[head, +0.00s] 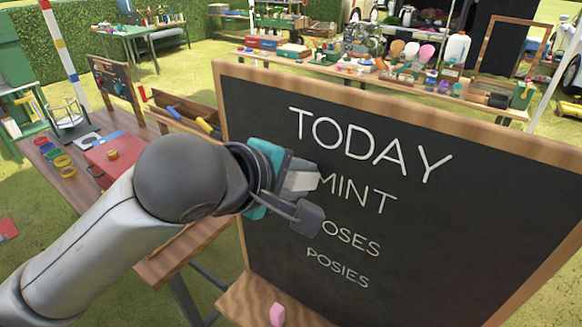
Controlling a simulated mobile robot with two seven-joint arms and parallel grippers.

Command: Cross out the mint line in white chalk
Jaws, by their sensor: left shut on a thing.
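The black chalkboard (470,240) in a wooden frame stands before me, tilted in the picture. White lettering reads TODAY, then the mint line (358,194), then a line ending in OSES, then POSIES. No stroke shows across the visible part of MINT. My left gripper (312,198) is in front of the board at the left end of the mint line. It covers the first letter of the line below. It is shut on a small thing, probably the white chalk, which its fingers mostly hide. I cannot tell whether it touches the board. My right gripper is out of view.
A pink chalk piece (277,315) stands on the wooden ledge (245,300) below the board. A wooden table (75,188) with a red box (118,158) and coloured rings is at left. A loaded market table (400,85) stands behind the board.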

